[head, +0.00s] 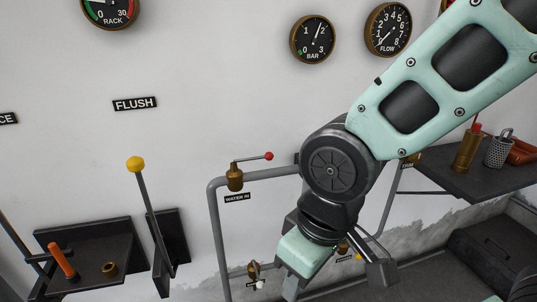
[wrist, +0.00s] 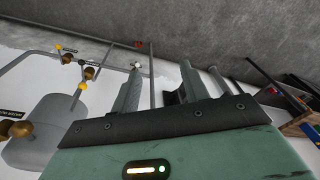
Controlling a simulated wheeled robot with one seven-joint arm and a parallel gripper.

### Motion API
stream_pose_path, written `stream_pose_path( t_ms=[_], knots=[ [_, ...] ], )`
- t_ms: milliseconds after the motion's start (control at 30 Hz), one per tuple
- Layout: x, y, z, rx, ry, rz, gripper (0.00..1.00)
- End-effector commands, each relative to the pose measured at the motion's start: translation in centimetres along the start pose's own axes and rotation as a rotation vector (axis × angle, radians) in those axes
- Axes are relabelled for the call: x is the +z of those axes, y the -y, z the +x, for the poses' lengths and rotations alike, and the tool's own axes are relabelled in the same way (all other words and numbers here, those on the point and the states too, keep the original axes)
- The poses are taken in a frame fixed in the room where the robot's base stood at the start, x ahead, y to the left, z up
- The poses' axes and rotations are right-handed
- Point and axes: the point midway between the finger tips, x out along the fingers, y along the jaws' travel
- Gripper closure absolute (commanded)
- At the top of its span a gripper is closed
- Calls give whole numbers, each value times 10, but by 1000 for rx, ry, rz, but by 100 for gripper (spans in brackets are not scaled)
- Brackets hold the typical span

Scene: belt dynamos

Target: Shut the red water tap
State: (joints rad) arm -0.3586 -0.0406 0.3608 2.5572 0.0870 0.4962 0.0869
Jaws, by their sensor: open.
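The red water tap (head: 235,178) is a brass valve on the grey pipe, with a thin lever ending in a red knob (head: 268,156). The lever points right, roughly along the horizontal pipe run, above the "WATER IN" label (head: 237,198). My gripper (head: 335,280) is low and to the right of the tap, apart from it, partly hidden by my wrist. In the wrist view my gripper (wrist: 160,82) has its two fingers apart, with no object clearly held between them. I cannot make out the red tap in the wrist view.
A tap with a white knob (head: 259,284) is on the lower pipe. Yellow-knobbed valves (wrist: 81,87) and a grey tank (wrist: 45,125) show in the wrist view. A yellow-topped lever (head: 135,164) stands left. A dark shelf (head: 455,175) holds items at right.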

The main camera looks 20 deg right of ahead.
Motion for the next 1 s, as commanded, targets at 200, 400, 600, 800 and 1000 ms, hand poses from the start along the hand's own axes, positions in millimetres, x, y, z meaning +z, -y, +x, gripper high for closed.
stream_pose_path(
  t_ms=[200,400,600,800,1000],
  knots=[
    [-75,-46,34,-49,-256,311,55],
    [-129,-89,57,-176,-509,598,55],
    [-160,-130,66,-385,-744,878,55],
    [-165,-170,61,-671,-957,1151,55],
    [-148,-204,46,-978,-1127,1368,55]
  ],
)
